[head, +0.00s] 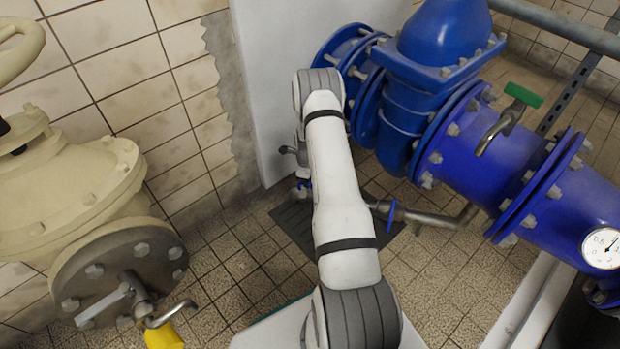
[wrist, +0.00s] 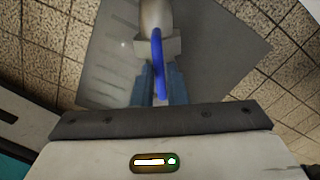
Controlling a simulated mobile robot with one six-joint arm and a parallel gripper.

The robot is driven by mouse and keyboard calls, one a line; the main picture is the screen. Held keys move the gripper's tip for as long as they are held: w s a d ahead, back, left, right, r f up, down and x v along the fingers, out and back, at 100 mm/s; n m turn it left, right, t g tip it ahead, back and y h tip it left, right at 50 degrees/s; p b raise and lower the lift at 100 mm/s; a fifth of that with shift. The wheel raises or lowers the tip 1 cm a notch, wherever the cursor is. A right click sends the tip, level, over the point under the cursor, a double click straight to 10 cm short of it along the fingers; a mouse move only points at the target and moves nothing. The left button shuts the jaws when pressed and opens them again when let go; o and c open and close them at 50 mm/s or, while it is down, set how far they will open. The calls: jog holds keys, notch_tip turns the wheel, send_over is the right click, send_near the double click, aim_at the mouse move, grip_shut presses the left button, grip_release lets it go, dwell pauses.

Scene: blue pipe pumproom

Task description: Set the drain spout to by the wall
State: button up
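A grey metal drain pipe (head: 428,218) with a blue ring runs low beside the blue pipework in the head view; my arm hides its left part. I take it to be the drain spout's pipe. In the wrist view a pale pipe end (wrist: 156,14) comes in from the top, with a curved blue strip (wrist: 159,62) running down from it. My gripper (wrist: 159,88) has its two bluish fingers on either side of the strip's lower end. Whether they press on it cannot be told. In the head view the fingertips are mostly hidden by my arm.
A dark plate (head: 293,226) lies on the tiled floor below; it also fills the middle of the wrist view (wrist: 222,55). Large blue flanged pipes (head: 480,140) stand at right, with a green-handled valve (head: 523,95). A cream valve body (head: 60,190) stands left. A tiled wall is behind.

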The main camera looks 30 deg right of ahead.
jog(key=o, duration=0.4)
jog(key=shift+w+d+r, duration=0.15)
jog(key=shift+d, duration=0.15)
jog(key=shift+o, duration=0.2)
jog(key=shift+a, duration=0.1)
notch_tip(320, 180, up, 8)
jog(key=p, duration=0.3)
